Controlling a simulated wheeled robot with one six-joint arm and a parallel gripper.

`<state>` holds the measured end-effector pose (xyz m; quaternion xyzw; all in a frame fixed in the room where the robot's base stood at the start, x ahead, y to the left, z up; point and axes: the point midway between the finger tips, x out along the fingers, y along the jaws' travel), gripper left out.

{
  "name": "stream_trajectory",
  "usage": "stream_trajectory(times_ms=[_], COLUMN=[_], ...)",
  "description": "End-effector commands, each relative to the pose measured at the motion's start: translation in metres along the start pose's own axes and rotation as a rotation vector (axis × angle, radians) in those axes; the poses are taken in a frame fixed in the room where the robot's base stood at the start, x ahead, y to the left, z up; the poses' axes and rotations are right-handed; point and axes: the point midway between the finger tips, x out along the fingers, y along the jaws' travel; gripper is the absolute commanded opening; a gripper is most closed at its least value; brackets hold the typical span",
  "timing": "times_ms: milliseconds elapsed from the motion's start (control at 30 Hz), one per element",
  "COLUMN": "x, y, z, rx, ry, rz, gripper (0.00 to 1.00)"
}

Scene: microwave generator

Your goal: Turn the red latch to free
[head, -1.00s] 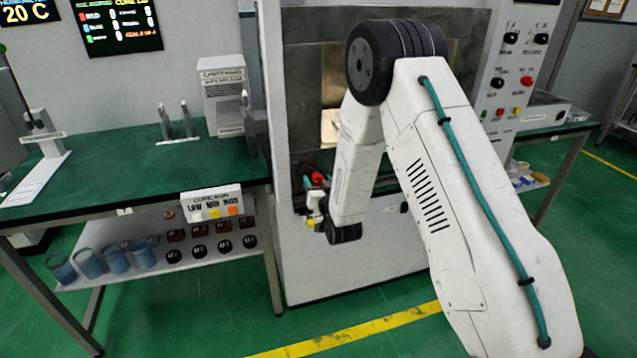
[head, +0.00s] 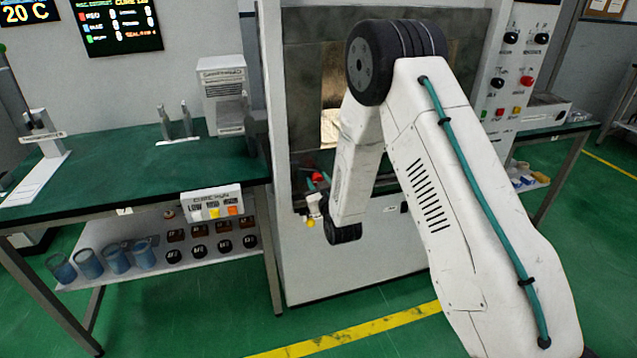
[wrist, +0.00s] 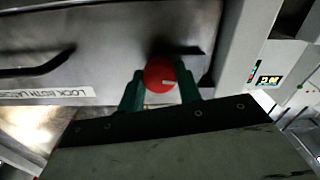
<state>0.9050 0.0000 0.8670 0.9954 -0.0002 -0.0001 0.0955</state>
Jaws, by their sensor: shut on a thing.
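The red latch (wrist: 160,75) is a round red knob with a small white mark on its right side in the wrist view. My gripper (wrist: 160,88) has one green finger on each side of it and is shut on it. In the head view the red latch (head: 317,177) shows as a small red patch low on the machine's front, left of my arm. My gripper (head: 316,186) is partly hidden there by my own wrist.
A label plate (wrist: 72,94) and a dark handle (wrist: 35,65) lie left of the knob in the wrist view. The machine's lit opening (head: 331,127) is above the latch. A green-topped bench (head: 110,170) stands to the left.

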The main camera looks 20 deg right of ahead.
Motion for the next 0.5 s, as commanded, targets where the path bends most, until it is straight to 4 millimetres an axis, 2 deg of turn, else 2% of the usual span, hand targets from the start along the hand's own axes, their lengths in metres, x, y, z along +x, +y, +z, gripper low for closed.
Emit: stream_trajectory(times_ms=[500], x=[-0.0001], y=[-0.0022], z=[0.0001], rx=[-0.491], ry=[0.001], rz=[-0.002], gripper=[0.11])
